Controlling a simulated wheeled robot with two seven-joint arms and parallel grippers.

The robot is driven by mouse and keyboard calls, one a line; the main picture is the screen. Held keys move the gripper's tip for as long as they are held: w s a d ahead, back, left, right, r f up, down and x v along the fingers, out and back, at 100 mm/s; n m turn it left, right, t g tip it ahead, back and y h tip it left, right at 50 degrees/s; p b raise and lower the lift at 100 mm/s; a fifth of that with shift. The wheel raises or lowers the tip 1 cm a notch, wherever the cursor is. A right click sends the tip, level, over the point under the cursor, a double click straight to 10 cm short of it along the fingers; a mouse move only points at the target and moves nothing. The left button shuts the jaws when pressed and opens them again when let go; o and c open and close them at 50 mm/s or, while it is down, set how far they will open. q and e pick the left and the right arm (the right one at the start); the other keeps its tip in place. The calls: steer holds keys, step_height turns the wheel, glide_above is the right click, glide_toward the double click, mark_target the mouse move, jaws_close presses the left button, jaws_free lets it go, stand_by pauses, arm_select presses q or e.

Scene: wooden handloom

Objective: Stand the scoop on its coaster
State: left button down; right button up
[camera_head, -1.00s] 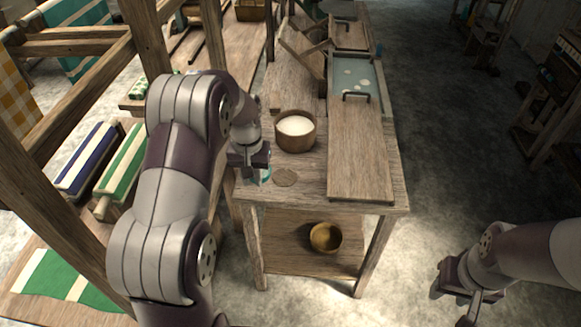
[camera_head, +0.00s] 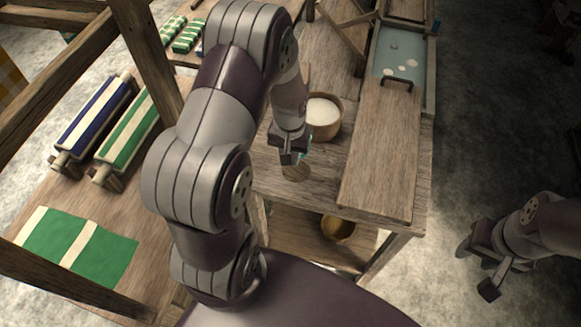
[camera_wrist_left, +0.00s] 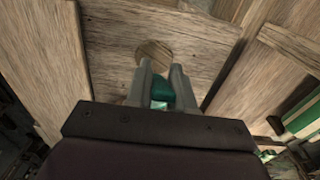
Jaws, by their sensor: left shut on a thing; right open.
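The scoop, a small teal piece in the left wrist view (camera_wrist_left: 162,92), is between the fingers of my left gripper (camera_wrist_left: 161,82). Most of it is hidden by the fingers. In the head view my left gripper (camera_head: 291,157) points down over the table, with a bit of teal showing at its side. The coaster, a round brown disc (camera_head: 296,174), lies flat on the table just below and in front of the gripper. In the left wrist view the coaster (camera_wrist_left: 154,51) lies just beyond the fingertips. My right gripper (camera_head: 487,272) is open and empty, off the table's right side.
A wooden tub of white material (camera_head: 322,116) stands close behind my left gripper. A long wooden board (camera_head: 380,160) lies to the right, with a blue-grey tray (camera_head: 399,55) behind. A brass-coloured bowl (camera_head: 338,229) sits on the lower shelf. Striped rollers (camera_head: 95,115) are at left.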

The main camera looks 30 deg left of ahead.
arm_select(q)
steer(key=f, duration=0.2)
steer(key=s+f, duration=0.1)
steer(key=f, duration=0.1)
steer(key=s+f, duration=0.1)
steer(key=f, duration=0.1)
steer(key=shift+d+p, duration=0.4)
steer(key=shift+f, duration=0.25)
steer(key=c, duration=1)
jaws_free()
steer(key=shift+r, duration=0.1)
